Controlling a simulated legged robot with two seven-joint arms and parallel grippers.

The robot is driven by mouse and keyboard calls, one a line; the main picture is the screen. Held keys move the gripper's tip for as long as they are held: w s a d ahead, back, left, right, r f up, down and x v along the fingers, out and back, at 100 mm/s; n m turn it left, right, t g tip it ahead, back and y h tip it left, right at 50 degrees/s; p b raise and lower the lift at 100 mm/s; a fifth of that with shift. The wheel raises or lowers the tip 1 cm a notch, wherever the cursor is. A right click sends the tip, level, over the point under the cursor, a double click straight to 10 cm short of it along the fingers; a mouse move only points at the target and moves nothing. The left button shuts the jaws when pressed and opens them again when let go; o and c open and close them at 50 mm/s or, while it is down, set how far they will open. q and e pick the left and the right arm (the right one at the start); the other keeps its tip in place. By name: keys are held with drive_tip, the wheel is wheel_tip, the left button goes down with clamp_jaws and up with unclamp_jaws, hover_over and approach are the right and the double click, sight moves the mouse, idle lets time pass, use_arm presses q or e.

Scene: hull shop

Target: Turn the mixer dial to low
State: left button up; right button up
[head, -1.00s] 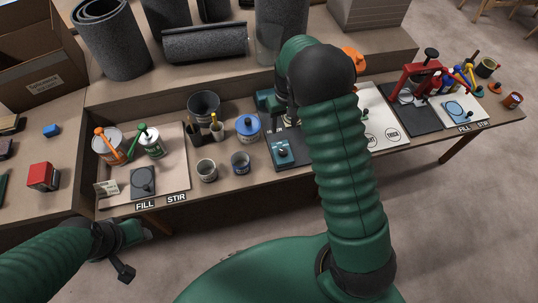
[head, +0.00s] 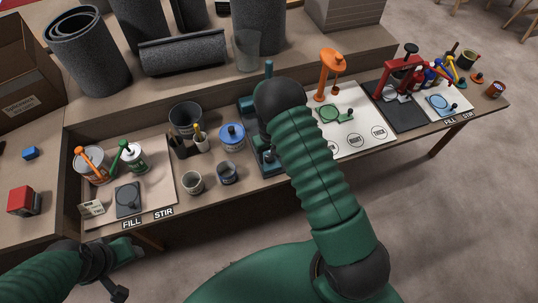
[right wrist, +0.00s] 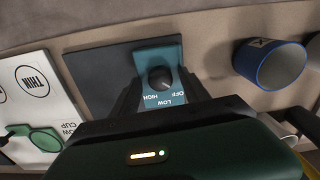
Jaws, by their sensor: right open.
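The mixer (head: 268,163) is teal and stands mid-bench in the head view, largely covered by my right arm. In the right wrist view its teal panel (right wrist: 146,58) carries a round black dial (right wrist: 160,78) with the words OFF, LOW and HIGH upside down. The dial's exact setting is too small to tell. My right gripper (right wrist: 160,92) is open, with its dark fingers on either side of the dial; contact cannot be told. My left gripper (head: 122,255) is low at the left of the head view, away from the mixer, its jaws unclear.
A blue-rimmed cup (right wrist: 270,66) stands beside the mixer in the right wrist view. A white board (head: 350,125) with an orange stand (head: 328,68) lies right of it in the head view. Grey cups (head: 192,183) and a blue-lidded pot (head: 232,138) stand to its left.

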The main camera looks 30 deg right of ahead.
drive_tip(key=shift+d, duration=0.15)
drive_tip(key=shift+c, duration=1.3)
drive_tip(key=shift+a+r, duration=0.1)
drive_tip(key=shift+a, duration=0.25)
clamp_jaws()
drive_tip(key=shift+d, duration=0.1)
